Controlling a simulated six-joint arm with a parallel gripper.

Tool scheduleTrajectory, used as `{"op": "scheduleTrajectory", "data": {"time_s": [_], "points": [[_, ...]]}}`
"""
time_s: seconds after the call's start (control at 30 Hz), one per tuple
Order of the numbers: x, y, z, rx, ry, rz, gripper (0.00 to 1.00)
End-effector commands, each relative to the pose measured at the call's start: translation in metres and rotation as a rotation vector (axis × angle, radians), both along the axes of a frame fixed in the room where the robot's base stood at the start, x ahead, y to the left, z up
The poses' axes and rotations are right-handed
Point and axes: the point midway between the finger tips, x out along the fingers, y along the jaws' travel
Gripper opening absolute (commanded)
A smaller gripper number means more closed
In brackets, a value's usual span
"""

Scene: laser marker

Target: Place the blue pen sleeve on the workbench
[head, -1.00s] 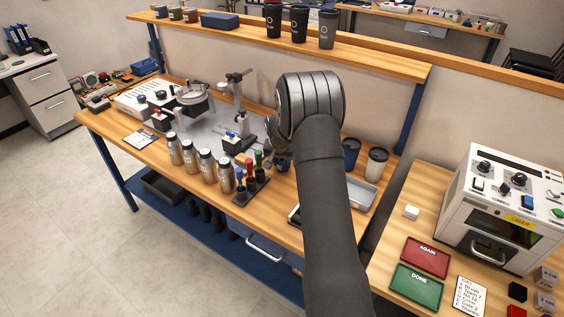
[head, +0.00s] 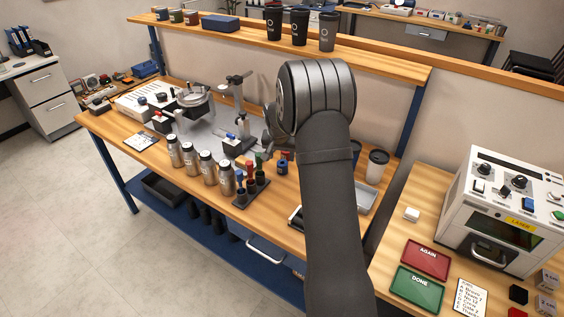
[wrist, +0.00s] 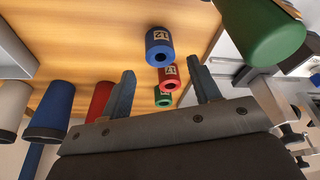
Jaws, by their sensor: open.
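The blue pen sleeve (head: 283,167) stands on the wooden workbench (head: 215,205), just right of the pen rack. It also shows in the wrist view (wrist: 159,44), its open end towards the camera and a pale label on its side. A red sleeve (wrist: 168,77) and a green sleeve (wrist: 164,98) stand in line with it on the wood. My gripper (wrist: 160,67) is open and empty. Its two fingers are apart, and the blue sleeve shows beyond the fingertips without contact. In the head view my arm hides most of the gripper.
A dark rack (head: 252,190) with blue, red and green pens and several metal bottles (head: 207,167) stand left of the sleeve. A fixture (head: 237,145) is behind. A white tumbler (head: 376,168) and a grey tray (head: 366,196) are at the right.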

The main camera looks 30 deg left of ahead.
Motion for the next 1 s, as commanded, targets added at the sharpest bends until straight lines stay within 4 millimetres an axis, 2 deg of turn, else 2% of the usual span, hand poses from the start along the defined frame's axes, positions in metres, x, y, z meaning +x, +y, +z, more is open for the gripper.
{"op": "scheduleTrajectory", "data": {"time_s": [0.03, 0.2, 0.4, 0.8, 1.0], "points": [[-0.003, -0.001, 0.012, 0.003, -0.003, 0.001, 0.57], [-0.011, -0.004, 0.038, 0.002, -0.001, 0.000, 0.57], [-0.015, -0.006, 0.053, 0.001, 0.000, 0.000, 0.57], [-0.015, -0.007, 0.053, 0.000, 0.001, -0.001, 0.57], [-0.010, -0.005, 0.034, -0.002, 0.003, 0.000, 0.57]]}}
